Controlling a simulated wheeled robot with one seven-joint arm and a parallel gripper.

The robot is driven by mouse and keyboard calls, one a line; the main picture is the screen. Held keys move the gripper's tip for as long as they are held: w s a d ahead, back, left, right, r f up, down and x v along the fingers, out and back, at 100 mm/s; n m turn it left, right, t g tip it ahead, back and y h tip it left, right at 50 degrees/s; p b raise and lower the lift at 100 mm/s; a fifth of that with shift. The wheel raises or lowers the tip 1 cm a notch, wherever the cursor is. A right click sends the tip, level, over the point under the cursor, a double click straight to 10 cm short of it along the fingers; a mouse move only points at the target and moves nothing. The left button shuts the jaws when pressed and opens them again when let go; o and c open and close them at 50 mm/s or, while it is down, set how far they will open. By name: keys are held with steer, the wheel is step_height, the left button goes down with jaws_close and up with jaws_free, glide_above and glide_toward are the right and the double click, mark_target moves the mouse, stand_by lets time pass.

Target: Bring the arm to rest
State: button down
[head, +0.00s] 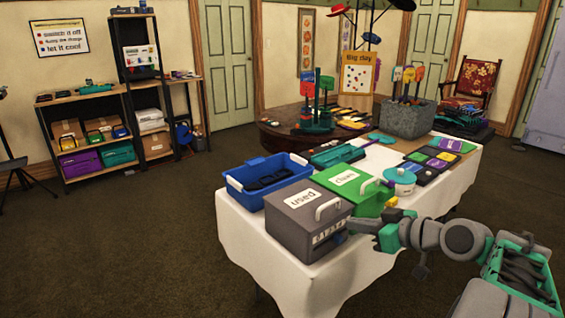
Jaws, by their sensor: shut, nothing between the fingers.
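My arm reaches in from the lower right over the near right edge of the white-clothed table (245,245). My gripper (357,227) is at the right side of the grey box marked "used" (290,222), close to the front of the green box marked "clean" (342,202). It is shut with nothing held. I cannot tell whether it touches either box. Both lids look closed.
A blue bin (236,184) with dark items stands left of the boxes. A white pot with a teal lid (401,183) stands to the right. A stone-grey planter (408,120) is farther back. Open carpet (150,250) lies left of the table.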

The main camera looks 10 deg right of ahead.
steer(key=s+a+r+m+g+h+p, duration=0.1)
steer(key=s+a+r+g+p, duration=0.15)
steer(key=a+p, duration=0.35)
steer(key=s+a+r+m+g+h+p, duration=0.1)
steer(key=a+r+g+h+p, duration=0.15)
steer(key=a+p, duration=0.4)
steer(key=s+a+r+m+g+h+p, duration=0.1)
steer(key=s+p, duration=0.4)
steer(key=s, duration=0.7)
steer(key=a+m+g+h, duration=0.1)
steer(key=m+g, duration=0.1)
steer(key=shift+a+r+g+p, duration=0.15)
steer(key=shift+a+g+p, duration=0.05)
steer(key=shift+g+p, duration=0.1)
steer(key=shift+h, duration=0.25)
